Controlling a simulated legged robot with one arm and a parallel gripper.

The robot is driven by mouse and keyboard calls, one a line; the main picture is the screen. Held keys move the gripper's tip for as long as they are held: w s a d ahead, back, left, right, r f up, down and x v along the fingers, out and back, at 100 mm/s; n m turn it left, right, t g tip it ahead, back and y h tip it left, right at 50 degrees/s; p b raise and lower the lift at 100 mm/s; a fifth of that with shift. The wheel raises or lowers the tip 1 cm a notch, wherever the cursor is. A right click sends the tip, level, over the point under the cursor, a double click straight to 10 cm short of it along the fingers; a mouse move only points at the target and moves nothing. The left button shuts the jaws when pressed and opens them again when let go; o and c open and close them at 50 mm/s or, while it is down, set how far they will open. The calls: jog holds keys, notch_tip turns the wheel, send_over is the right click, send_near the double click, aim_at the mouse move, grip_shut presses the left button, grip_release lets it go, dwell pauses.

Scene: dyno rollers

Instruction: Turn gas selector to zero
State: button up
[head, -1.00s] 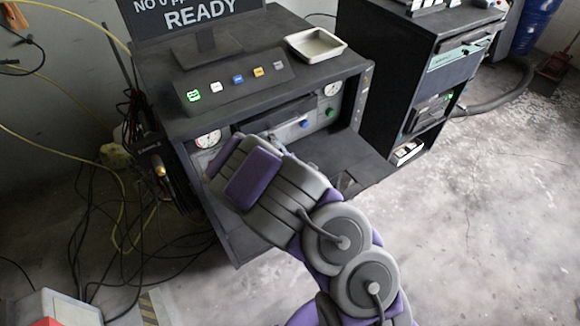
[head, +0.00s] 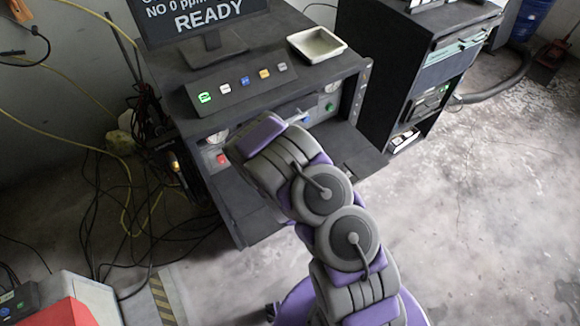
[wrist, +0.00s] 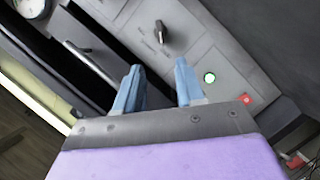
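A dark knob (wrist: 162,34) with small labels beside it sits on the grey panel (wrist: 200,45) in the wrist view; it looks like the gas selector. Its pointer is tilted slightly and I cannot read the labels. My gripper (wrist: 158,83) is open, with two blue fingers apart and nothing between them. The knob lies beyond the fingertips, roughly in line with the gap. In the head view my arm hides the fingers and this knob.
A green-lit button (wrist: 210,77) and a red button (wrist: 246,98) are right of the fingers. A drawer handle (wrist: 92,62) and a gauge (wrist: 31,6) are left. Above the panel are a button console (head: 240,88) and a white tray (head: 317,45). Cables (head: 125,215) lie on the left floor.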

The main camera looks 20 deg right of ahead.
jog(key=p+v, duration=0.7)
jog(key=p, duration=0.2)
jog(key=shift+s+d+r+p, duration=0.3)
jog(key=shift+s+d+p, duration=0.05)
jog(key=shift+d, duration=0.05)
dwell(0.4)
